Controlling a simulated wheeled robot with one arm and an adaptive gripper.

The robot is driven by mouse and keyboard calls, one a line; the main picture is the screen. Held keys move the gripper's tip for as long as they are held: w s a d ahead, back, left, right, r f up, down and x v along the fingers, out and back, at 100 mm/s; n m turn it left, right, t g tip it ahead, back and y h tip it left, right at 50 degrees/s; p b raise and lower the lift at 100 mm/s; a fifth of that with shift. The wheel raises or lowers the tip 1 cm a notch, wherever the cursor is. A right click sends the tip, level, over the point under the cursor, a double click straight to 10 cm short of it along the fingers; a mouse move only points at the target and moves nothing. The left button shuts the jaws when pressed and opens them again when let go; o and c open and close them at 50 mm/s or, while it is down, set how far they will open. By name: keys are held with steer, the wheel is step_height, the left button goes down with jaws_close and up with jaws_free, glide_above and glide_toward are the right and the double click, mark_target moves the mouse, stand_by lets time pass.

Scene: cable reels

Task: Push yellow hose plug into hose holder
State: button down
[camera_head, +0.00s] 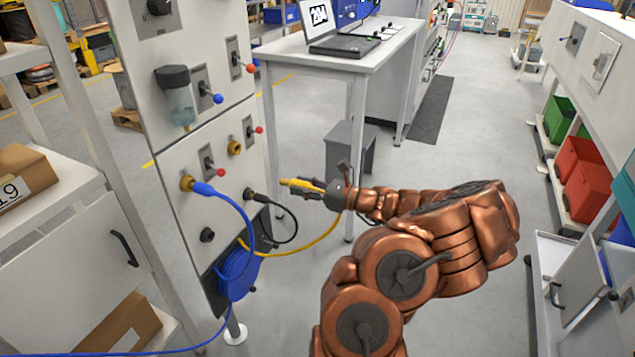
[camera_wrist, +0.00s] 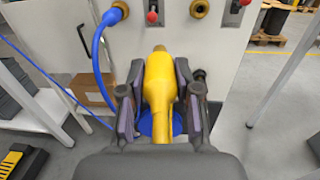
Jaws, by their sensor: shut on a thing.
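My gripper (camera_head: 311,188) is shut on the yellow hose plug (camera_head: 299,183), right of the white panel (camera_head: 217,206). In the wrist view the plug (camera_wrist: 160,82) lies between my two fingers (camera_wrist: 158,95), its tip pointing at the panel. The tip is apart from the panel. An empty brass socket (camera_head: 234,147) sits on the panel; it also shows at the top of the wrist view (camera_wrist: 199,8), above and right of the plug tip. I cannot tell for sure that this is the hose holder. The yellow hose (camera_head: 318,241) hangs from the plug toward the panel's lower part.
A blue plug (camera_head: 203,188) sits in another brass socket. A black plug (camera_head: 258,197) with its cable is close to my gripper's left. Red-knobbed levers (camera_head: 219,172) flank the sockets. A blue reel (camera_head: 238,276) hangs below. A white table (camera_head: 345,62) stands behind.

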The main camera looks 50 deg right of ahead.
steer(key=w+a+f+n+g+y, duration=0.1)
steer(key=w+a, duration=0.3)
steer(key=a, duration=0.7)
steer(key=w+a+f+n+g+y, duration=0.1)
steer(key=w+a+n+g+y, duration=0.2)
steer(key=a, duration=0.9)
steer(key=w+a+f+n+g+y, duration=0.1)
steer(key=w+a+n+g+y, duration=0.1)
steer(key=w+a+y, duration=0.2)
steer(key=w+a, duration=0.3)
steer(key=a, duration=0.4)
steer(key=shift+w+a+n, duration=0.2)
steer(key=shift+w+n, duration=0.05)
steer(key=shift+n, duration=0.15)
